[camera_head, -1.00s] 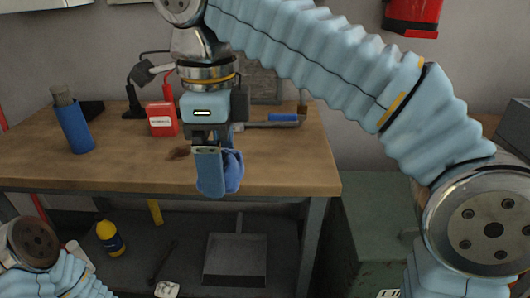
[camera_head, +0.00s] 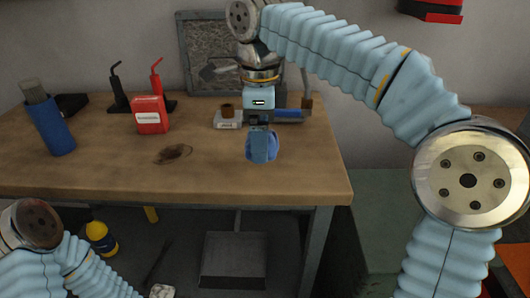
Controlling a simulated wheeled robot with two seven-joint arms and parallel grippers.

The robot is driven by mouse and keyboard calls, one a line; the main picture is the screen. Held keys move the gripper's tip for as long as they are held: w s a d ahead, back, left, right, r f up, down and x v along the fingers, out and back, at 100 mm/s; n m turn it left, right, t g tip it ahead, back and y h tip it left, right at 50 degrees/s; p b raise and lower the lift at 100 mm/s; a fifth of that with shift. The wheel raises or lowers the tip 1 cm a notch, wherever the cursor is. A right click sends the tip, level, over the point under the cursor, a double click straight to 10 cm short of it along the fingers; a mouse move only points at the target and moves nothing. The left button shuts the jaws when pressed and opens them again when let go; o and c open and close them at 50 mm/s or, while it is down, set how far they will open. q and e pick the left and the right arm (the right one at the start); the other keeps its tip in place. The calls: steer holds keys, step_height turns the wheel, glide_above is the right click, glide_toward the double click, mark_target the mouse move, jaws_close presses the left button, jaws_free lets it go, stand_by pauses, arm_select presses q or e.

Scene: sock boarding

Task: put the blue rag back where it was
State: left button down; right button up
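The blue rag (camera_head: 273,146) is a small bunched cloth at the fingers of my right gripper (camera_head: 260,157), above the front right part of the wooden workbench (camera_head: 100,175). The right gripper points down and appears shut on the rag; its finger covers part of the cloth. I cannot tell whether the rag touches the bench top. My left arm shows only at the bottom left, and its gripper is out of view.
A blue-handled tool (camera_head: 292,115) lies behind my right gripper. A dark stain (camera_head: 173,154) marks clear wood to the left.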

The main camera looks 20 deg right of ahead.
mark_target(265, 166)
steer(key=shift+w+d+f, duration=0.4)
steer(key=shift+w+f, duration=0.05)
steer(key=shift+f, duration=0.3)
steer(key=shift+w+d+f+b, duration=0.15)
steer(key=shift+f, duration=0.85)
steer(key=shift+w+d+f+b, duration=0.1)
steer(key=shift+f+b, duration=0.05)
steer(key=shift+f, duration=0.8)
steer(key=o, duration=0.8)
steer(key=shift+f, duration=0.1)
steer(key=shift+c, duration=0.2)
step_height(265, 166, up, 11)
steer(key=shift+r+p, duration=0.1)
steer(key=shift+p, duration=0.7)
steer(key=shift+r, duration=0.5)
